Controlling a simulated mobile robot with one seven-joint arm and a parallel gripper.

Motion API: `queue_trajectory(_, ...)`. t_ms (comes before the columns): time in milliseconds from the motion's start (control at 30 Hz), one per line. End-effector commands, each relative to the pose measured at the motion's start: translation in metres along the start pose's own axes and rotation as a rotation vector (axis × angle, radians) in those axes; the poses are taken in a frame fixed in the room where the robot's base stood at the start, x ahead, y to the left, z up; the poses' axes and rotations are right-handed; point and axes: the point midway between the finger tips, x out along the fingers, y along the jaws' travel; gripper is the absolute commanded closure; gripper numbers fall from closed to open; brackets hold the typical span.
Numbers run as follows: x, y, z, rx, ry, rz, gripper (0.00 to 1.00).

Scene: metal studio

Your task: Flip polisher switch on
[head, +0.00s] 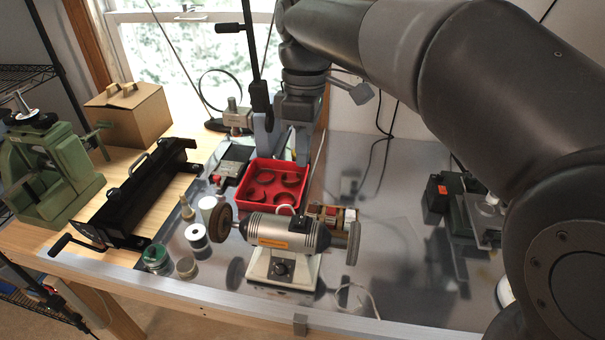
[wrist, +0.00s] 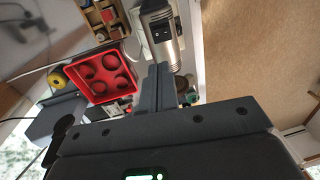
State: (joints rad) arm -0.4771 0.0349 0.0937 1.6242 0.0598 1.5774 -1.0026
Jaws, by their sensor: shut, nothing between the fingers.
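A dark round switch knob (head: 281,268) is on the front of that base. I cannot tell its setting. In the wrist view the polisher (wrist: 160,25) is at the top, beyond my fingertips, and the switch cannot be made out. My gripper (wrist: 159,68) is shut and empty. In the head view my gripper (head: 288,140) hangs behind the red tray, above and behind the polisher, apart from it.
A red tray (head: 244,197) with round cups lies just behind the polisher. Jars and a spool (head: 197,237) stand at its left. A black box-shaped tool (head: 130,200), a green press (head: 50,175) and a cardboard box (head: 130,115) are further left.

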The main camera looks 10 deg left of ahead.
Motion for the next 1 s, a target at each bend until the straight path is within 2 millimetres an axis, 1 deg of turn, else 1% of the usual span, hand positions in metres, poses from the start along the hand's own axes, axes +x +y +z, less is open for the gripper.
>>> queue_trajectory(100,-0.010,0.000,0.000,0.001,0.001,0.001,1.00)
queue_trajectory(200,-0.013,0.000,0.000,0.000,0.000,-0.001,1.00)
queue_trajectory(533,-0.013,-0.001,0.000,0.000,0.000,-0.001,1.00)
queue_trajectory(767,-0.015,-0.012,0.000,0.000,-0.002,-0.007,1.00)
queue_trajectory(1000,-0.015,-0.013,-0.001,0.000,-0.002,-0.008,1.00)
